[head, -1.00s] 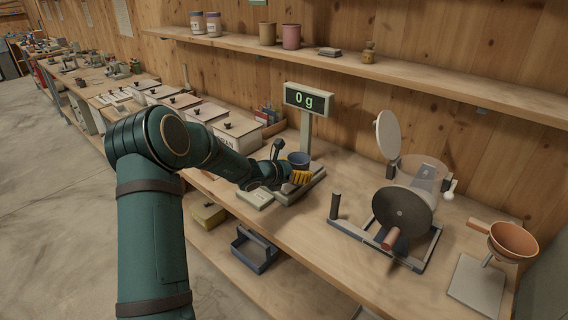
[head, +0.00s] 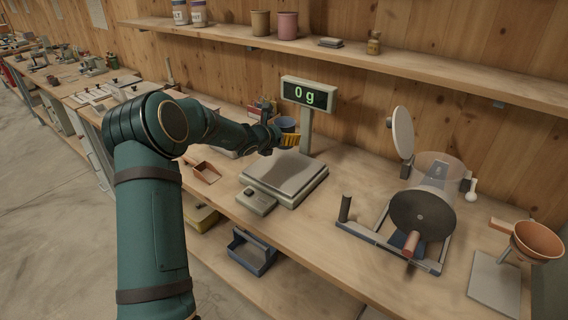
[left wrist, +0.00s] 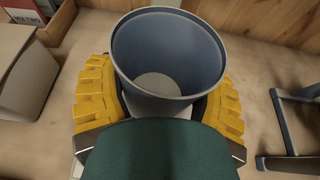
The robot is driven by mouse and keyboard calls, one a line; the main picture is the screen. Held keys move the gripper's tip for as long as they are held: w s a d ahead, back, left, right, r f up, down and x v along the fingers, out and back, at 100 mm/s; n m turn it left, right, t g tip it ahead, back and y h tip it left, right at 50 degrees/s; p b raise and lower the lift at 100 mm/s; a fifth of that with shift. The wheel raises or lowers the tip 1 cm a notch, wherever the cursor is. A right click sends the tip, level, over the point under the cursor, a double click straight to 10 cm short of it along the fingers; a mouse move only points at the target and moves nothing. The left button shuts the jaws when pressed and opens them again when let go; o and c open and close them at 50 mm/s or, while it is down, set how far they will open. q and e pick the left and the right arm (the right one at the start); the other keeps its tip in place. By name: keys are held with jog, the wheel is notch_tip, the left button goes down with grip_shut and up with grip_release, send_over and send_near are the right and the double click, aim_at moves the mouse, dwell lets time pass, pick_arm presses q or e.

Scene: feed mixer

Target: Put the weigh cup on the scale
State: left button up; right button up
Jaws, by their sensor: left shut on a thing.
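The weigh cup (left wrist: 168,55) is a round blue-grey cup, empty inside in the left wrist view. It also shows in the head view (head: 286,124), near the scale's display post. My left gripper (head: 288,139) is shut on it, with yellow fingers on both sides of the cup in the left wrist view (left wrist: 160,100). The scale (head: 284,177) has a flat grey pan, which is bare. Its display (head: 308,94) on a post reads 0 g. The cup appears above and behind the pan; the exact gap is unclear. My right gripper is not in view.
A small keypad box (head: 256,201) sits in front of the scale. A brown scoop (head: 206,172) lies to its left. A hand-cranked mixer (head: 423,212) and an orange funnel on a stand (head: 538,242) are to the right. A shelf (head: 350,58) runs above.

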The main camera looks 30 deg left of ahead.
aim_at(284, 167)
pick_arm(q)
notch_tip(284, 167, down, 9)
jog(key=shift+b, duration=0.9)
jog(key=shift+r, duration=0.1)
jog(key=shift+f, duration=0.2)
jog(key=o, duration=1.3)
jog(key=shift+r, duration=0.15)
